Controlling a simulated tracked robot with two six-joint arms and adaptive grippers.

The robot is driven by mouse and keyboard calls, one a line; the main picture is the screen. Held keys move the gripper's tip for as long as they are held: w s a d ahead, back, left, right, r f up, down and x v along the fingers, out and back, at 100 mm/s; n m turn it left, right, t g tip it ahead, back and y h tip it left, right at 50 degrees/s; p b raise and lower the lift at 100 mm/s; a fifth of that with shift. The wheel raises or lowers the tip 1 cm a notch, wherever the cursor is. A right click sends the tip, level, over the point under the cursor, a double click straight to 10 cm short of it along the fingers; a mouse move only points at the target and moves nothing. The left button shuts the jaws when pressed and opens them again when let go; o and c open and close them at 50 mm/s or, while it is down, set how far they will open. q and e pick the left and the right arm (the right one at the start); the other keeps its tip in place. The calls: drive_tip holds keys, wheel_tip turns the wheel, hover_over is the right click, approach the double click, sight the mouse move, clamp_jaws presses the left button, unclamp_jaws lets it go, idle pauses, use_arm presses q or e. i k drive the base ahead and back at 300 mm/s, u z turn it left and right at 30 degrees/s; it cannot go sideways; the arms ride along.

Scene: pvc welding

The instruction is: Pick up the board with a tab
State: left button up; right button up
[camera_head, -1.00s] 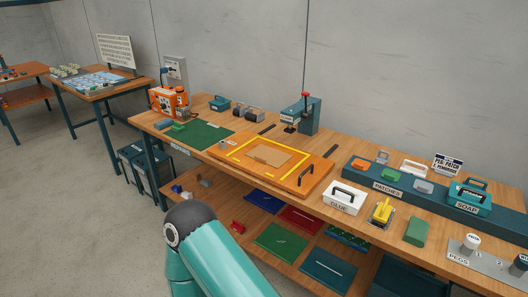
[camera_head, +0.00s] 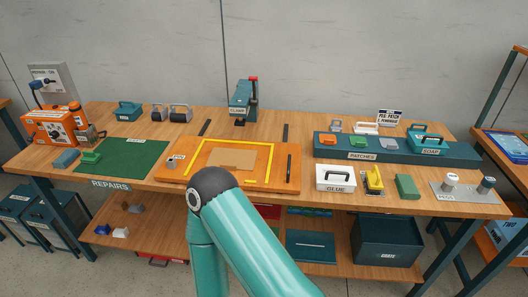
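An orange board (camera_head: 277,178) with a yellow frame and a tan panel (camera_head: 237,158) in its middle lies flat on the workbench. A dark bar handle stands on its right side. I cannot tell whether this is the board with a tab. Part of its front edge is hidden by my teal arm, which rises in the bottom middle of the view. Neither of my grippers shows.
The workbench (camera_head: 306,193) holds a green mat (camera_head: 128,158), an orange machine (camera_head: 50,127), a clamp press (camera_head: 243,99), a patches rack (camera_head: 396,154) and a white glue box (camera_head: 335,178). A lower shelf carries a dark blue crate (camera_head: 385,243) and flat panels.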

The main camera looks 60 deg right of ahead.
sight(229, 160)
drive_tip(key=z, duration=0.4)
drive_tip(key=i, duration=1)
drive_tip(key=z, duration=0.6)
drive_tip(key=k, duration=0.8)
drive_tip(key=z, duration=0.25)
drive_tip(key=i, duration=0.8)
